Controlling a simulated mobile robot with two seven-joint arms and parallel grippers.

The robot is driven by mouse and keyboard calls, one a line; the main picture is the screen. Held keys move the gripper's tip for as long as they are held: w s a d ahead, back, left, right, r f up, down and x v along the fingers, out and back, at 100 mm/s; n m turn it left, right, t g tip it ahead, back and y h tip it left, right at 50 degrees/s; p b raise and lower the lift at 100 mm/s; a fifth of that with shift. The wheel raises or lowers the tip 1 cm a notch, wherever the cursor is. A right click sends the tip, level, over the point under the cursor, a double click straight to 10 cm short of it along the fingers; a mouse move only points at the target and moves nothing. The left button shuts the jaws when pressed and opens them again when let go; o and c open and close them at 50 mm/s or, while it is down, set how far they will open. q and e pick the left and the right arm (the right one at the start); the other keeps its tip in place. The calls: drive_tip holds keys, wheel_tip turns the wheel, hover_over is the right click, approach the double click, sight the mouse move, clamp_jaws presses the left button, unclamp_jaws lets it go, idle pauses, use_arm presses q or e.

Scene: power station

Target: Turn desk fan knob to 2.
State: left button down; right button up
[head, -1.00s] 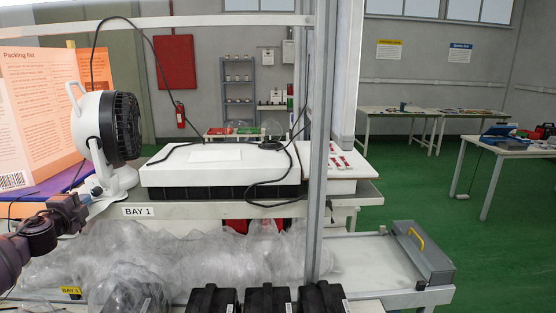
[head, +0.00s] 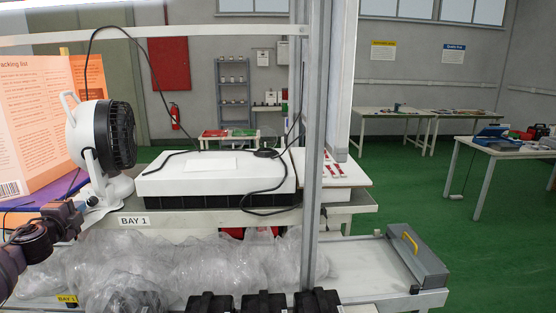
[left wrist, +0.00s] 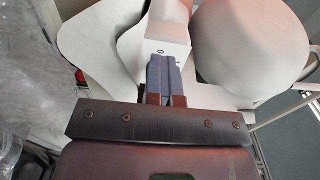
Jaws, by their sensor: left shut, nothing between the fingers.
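The white desk fan (head: 85,135) with a black grille stands at the left of the shelf, on a white base (head: 112,192). My left gripper (head: 80,210) is at the near left side of that base. In the left wrist view the shut fingers (left wrist: 164,72) point at the white front of the fan base (left wrist: 160,42), where a small ring-shaped mark shows just beyond the fingertips. The fan's rounded head (left wrist: 250,45) is to the right. The knob is not clearly seen; the fingers may cover it. Whether they touch it, I cannot tell. My right gripper is not in view.
A packing list board (head: 35,125) stands behind the fan on the left. A long white box (head: 215,180) lies right of the fan, with a black cable across it. A metal post (head: 312,170) rises at centre.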

use_arm(q)
drive_tip(key=shift+w+a+r, duration=0.15)
drive_tip(key=shift+a+r, duration=0.05)
drive_tip(key=shift+r, duration=0.45)
drive_tip(key=shift+w+a+r, duration=0.1)
drive_tip(key=shift+a+r, duration=0.1)
drive_tip(key=shift+r, duration=0.4)
drive_tip(key=shift+s, duration=0.1)
drive_tip(key=shift+s+d+f, duration=0.2)
drive_tip(key=shift+s+f, duration=0.25)
drive_tip(key=shift+s, duration=0.3)
drive_tip(key=s, duration=0.3)
drive_tip(key=shift+s+d+f+p, duration=0.2)
drive_tip(key=shift+s+p, duration=0.15)
drive_tip(key=shift+s, duration=0.05)
drive_tip(key=shift+f, duration=0.1)
drive_tip(key=w, duration=0.2)
drive_tip(key=w+f, duration=0.1)
drive_tip(key=w, duration=0.2)
drive_tip(key=shift+w+a+f, duration=0.1)
drive_tip(key=shift+w+f, duration=0.05)
drive_tip(key=shift+f, duration=0.05)
